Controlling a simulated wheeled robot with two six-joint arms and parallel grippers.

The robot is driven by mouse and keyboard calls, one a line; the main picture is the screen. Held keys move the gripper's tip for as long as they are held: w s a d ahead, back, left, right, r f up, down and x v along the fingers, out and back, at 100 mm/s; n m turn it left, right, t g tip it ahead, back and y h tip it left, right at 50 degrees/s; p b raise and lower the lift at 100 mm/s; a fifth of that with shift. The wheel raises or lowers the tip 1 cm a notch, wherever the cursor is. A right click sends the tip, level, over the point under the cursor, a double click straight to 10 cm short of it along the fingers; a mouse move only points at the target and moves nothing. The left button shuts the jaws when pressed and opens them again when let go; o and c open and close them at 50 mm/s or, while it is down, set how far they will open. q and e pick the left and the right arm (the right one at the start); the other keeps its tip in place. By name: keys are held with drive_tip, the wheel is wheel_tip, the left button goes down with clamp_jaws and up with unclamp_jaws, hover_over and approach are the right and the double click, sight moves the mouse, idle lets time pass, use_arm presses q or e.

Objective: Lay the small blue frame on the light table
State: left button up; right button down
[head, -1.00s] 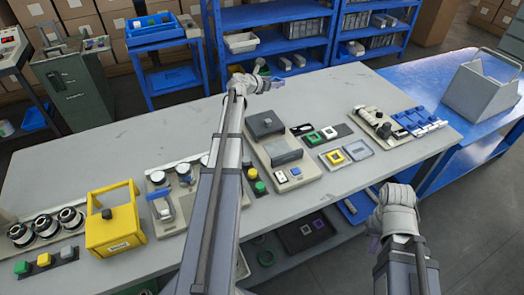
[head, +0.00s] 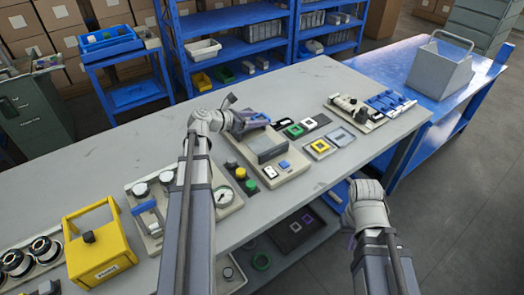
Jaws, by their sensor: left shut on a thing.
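My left gripper (head: 245,120) is above the back of the beige machine with the dark hood (head: 272,145). It is shut on a small blue piece (head: 259,117), which looks like the small blue frame; its outline is partly hidden by the fingers. To the right lie two pale flat panels: one (head: 311,155) bears a yellow frame (head: 320,147), the other (head: 341,138) shows a greyish square. I cannot tell for sure which surface is the light table. My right gripper (head: 351,238) hangs low in front of the bench, its fingers mostly hidden.
A dark mat (head: 317,122) holds green, black and white frames behind the panels. A beige board with blue parts (head: 370,110) stands farther right. A yellow carrier (head: 95,245) and several reels are at the left.

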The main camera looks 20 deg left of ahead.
use_arm(q)
drive_tip(key=shift+s+d+f+h, duration=0.15)
drive_tip(key=shift+s+d+h, duration=0.15)
drive_tip(key=shift+s+d, duration=0.2)
drive_tip(key=b, duration=0.6)
hover_over(258, 147)
wheel_tip(258, 147, down, 6)
drive_tip(key=shift+f, duration=0.15)
drive_tip(key=shift+f, duration=0.1)
wheel_tip(258, 147, down, 4)
drive_tip(key=b, duration=0.4)
drive_tip(key=shift+r, duration=0.25)
drive_tip(key=shift+f, duration=0.15)
drive_tip(key=o, duration=1.3)
